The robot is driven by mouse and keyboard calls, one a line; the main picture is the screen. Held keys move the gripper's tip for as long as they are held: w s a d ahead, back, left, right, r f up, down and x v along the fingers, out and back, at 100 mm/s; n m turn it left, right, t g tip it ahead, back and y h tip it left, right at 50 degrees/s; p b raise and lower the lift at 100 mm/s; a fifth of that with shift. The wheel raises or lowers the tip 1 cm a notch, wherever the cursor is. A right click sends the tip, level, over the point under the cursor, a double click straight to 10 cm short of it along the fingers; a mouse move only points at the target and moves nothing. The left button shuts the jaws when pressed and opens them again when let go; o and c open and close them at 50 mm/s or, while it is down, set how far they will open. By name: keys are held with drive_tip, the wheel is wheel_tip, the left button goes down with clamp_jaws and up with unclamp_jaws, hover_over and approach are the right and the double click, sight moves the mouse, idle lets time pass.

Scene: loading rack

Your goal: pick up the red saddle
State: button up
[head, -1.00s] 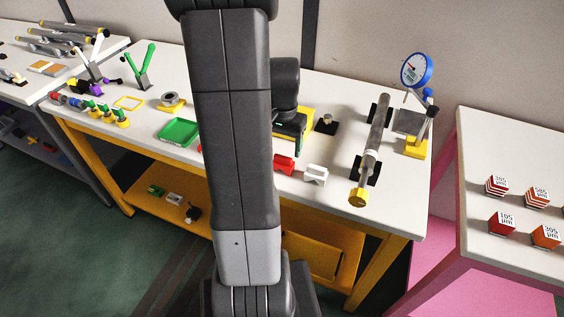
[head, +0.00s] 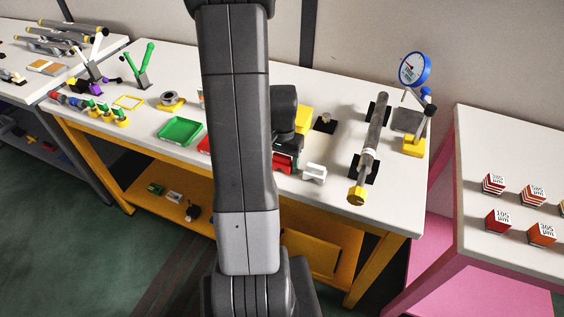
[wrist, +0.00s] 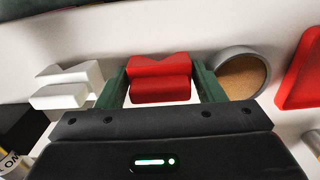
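The red saddle (wrist: 160,80) has a V notch on top and stands on the white table. In the wrist view it sits between the two green fingers of my gripper (wrist: 161,85), which stand on either side of it. Narrow gaps seem to show beside it, so the gripper looks open around it. In the head view my gripper (head: 287,150) is down at the red saddle (head: 284,167), which is partly hidden by the gripper and arm.
A white saddle (head: 315,173) stands close to the right in the head view, and also shows in the wrist view (wrist: 65,88). A green tray (head: 180,131) and a dial gauge (head: 414,69) stand farther off.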

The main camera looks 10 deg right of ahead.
drive_tip(key=c, duration=0.5)
drive_tip(key=shift+r, duration=0.1)
